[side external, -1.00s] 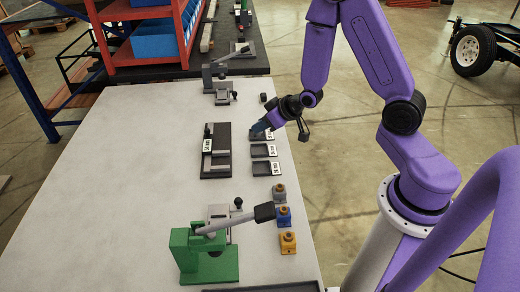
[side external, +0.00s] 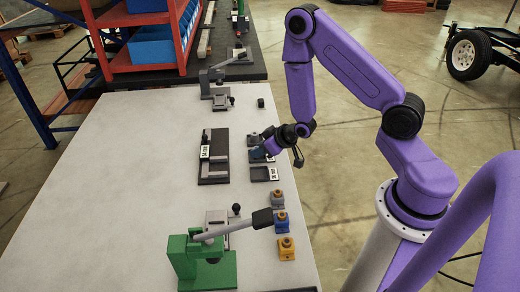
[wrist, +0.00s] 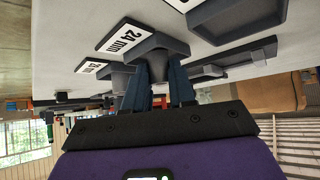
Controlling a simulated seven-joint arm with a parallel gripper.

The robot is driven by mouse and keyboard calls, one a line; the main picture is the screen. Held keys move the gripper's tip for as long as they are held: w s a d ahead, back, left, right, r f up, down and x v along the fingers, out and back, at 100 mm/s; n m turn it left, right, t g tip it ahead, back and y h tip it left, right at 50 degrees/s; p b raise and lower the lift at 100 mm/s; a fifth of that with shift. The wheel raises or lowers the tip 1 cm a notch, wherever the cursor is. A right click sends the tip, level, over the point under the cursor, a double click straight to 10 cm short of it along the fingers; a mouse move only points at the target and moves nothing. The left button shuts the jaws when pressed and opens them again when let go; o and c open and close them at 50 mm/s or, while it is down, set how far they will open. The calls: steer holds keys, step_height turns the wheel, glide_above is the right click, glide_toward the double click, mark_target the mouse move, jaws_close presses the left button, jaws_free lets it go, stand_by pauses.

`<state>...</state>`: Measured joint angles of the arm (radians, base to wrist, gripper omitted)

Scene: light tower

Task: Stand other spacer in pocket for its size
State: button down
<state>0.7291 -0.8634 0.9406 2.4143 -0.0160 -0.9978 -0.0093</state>
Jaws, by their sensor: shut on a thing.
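My gripper (side external: 257,154) is low over the middle one of three small dark pocket trays at the table's right side. In the wrist view its blue fingers (wrist: 158,72) are shut on a dark grey piece, apparently the spacer, that is mostly hidden between them. A pocket tray with a "24 mm" label (wrist: 122,37) is right at the fingertips, and a smaller-labelled tray (wrist: 90,67) lies beside it. In the side view the near tray (side external: 264,173) is bare, and the far tray (side external: 254,139) is partly covered by my gripper. I cannot tell whether the spacer touches a pocket.
A dark fixture with a white label (side external: 213,157) stands left of the trays. Blue and yellow blocks (side external: 284,235) and a green lever press (side external: 205,262) are nearer. A small black piece (side external: 261,102) and a grey lever clamp (side external: 222,90) are farther back. The left tabletop is clear.

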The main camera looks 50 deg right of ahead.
steer(key=shift+f, duration=0.15)
steer(key=c, duration=1.2)
jaws_free()
steer(key=shift+v, duration=3.8)
steer(key=s+a+r+n+g+y, duration=0.1)
steer(key=s+a+r+n+g, duration=0.25)
steer(key=s+a, duration=0.2)
steer(key=s+a+r+n+g+y, duration=0.1)
steer(key=s+a+r+n+g, duration=0.1)
steer(key=s+a+r, duration=0.35)
steer(key=s+r+n+g+h, duration=0.1)
steer(key=s+r, duration=0.1)
steer(key=s, duration=0.2)
steer(key=s+r+n+g+h, duration=0.1)
steer(key=s+r+n, duration=0.1)
steer(key=s, duration=0.2)
steer(key=s+d+r+n+g+h, duration=0.1)
steer(key=s+r+n, duration=0.1)
steer(key=s, duration=0.3)
steer(key=shift+r, duration=0.45)
